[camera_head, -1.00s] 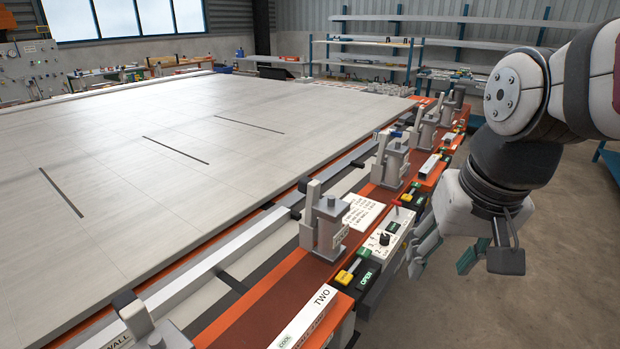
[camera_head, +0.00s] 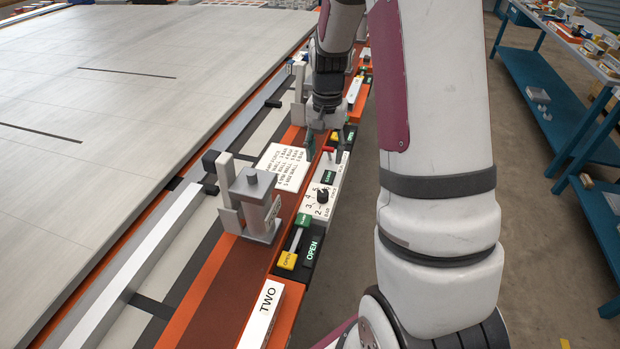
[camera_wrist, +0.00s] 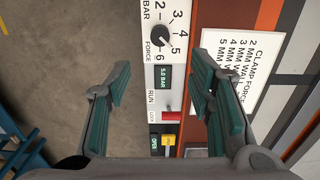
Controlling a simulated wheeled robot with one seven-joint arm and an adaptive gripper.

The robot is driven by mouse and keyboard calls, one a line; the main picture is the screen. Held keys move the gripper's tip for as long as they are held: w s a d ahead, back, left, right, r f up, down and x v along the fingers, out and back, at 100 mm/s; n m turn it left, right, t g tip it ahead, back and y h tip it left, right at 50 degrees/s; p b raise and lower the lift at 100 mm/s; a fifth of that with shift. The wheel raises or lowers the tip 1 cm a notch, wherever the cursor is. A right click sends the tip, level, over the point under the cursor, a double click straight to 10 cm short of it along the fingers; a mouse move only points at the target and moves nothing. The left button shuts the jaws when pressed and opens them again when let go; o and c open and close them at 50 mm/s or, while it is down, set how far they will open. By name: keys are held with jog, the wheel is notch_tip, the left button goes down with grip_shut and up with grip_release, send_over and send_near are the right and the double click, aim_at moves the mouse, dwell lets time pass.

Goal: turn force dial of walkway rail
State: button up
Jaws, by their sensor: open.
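The force dial is a black round knob (camera_head: 321,196) on a white panel of the orange rail, ringed by numbers up to 6. In the wrist view the dial (camera_wrist: 160,36) is near the top centre, and a small display (camera_wrist: 164,80) reads 5.0 BAR. I cannot tell exactly where its pointer sits. My gripper (camera_head: 323,152) is open and points down over the far end of this panel. In the wrist view my gripper (camera_wrist: 160,72) has its teal fingers apart on either side of the panel, and the dial stands ahead, untouched.
A red lever (camera_wrist: 171,115) marked RUN and LOCK sits beside the display. A clamp force placard (camera_head: 285,167) lies left of the panel. A grey clamp (camera_head: 256,205) stands nearer, with a yellow OPEN switch (camera_head: 287,260). A blue bench (camera_head: 560,110) is at right, past bare floor.

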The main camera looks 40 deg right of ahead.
aim_at(323, 193)
notch_tip(323, 193, down, 14)
jog(key=shift+r, duration=0.2)
jog(key=shift+c, duration=0.3)
grip_shut()
